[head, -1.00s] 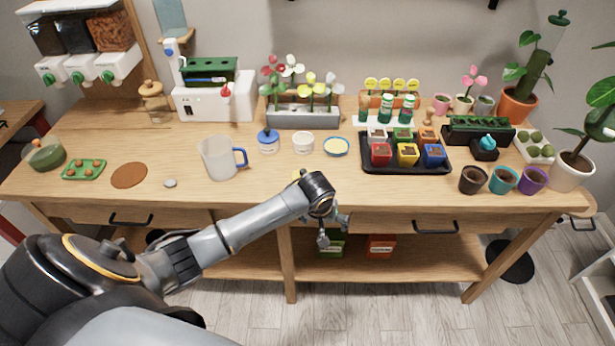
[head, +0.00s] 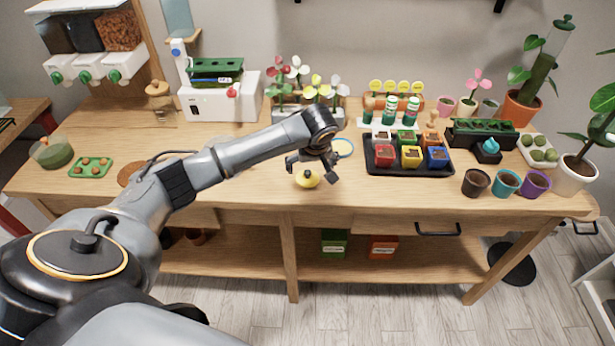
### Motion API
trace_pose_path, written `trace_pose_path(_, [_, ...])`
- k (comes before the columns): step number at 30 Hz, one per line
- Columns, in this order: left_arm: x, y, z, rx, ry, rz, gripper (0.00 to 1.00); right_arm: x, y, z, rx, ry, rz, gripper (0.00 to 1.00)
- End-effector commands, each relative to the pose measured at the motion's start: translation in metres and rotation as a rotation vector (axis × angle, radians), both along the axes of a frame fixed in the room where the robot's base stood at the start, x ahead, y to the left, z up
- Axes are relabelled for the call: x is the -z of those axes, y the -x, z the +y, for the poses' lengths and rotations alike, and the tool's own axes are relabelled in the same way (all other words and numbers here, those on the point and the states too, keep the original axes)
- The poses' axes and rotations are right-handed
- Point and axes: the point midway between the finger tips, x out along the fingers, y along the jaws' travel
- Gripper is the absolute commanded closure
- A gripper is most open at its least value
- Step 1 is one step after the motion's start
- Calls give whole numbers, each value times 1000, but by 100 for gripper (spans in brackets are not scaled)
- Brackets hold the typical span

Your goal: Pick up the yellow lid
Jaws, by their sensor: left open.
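The yellow lid (head: 307,180) lies on the wooden worktop near its front edge, around the middle of the head view. It is small and round with a raised middle. My left gripper (head: 311,171) is open, above the lid, with one finger on either side of it in the picture. The fingers point down at the table. I cannot tell whether they touch the lid; the gripper hides part of its top. My right gripper is not in view.
A black tray (head: 370,168) of coloured pots stands to the right. My forearm covers the table's middle-left. Front worktop (head: 400,195) is clear.

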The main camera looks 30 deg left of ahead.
Motion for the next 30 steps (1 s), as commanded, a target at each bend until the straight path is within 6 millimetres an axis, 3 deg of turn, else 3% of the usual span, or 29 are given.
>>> trace_pose_path(8, [20,-4,7,0,-1,2,9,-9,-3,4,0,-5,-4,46])
trace_pose_path(15, [54,-11,15,1,-1,1,9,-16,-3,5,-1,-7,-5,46])
trace_pose_path(24, [59,-12,17,2,-1,-2,9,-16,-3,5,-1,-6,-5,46])
trace_pose_path(30, [59,-12,17,2,-1,-2,48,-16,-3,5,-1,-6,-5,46])
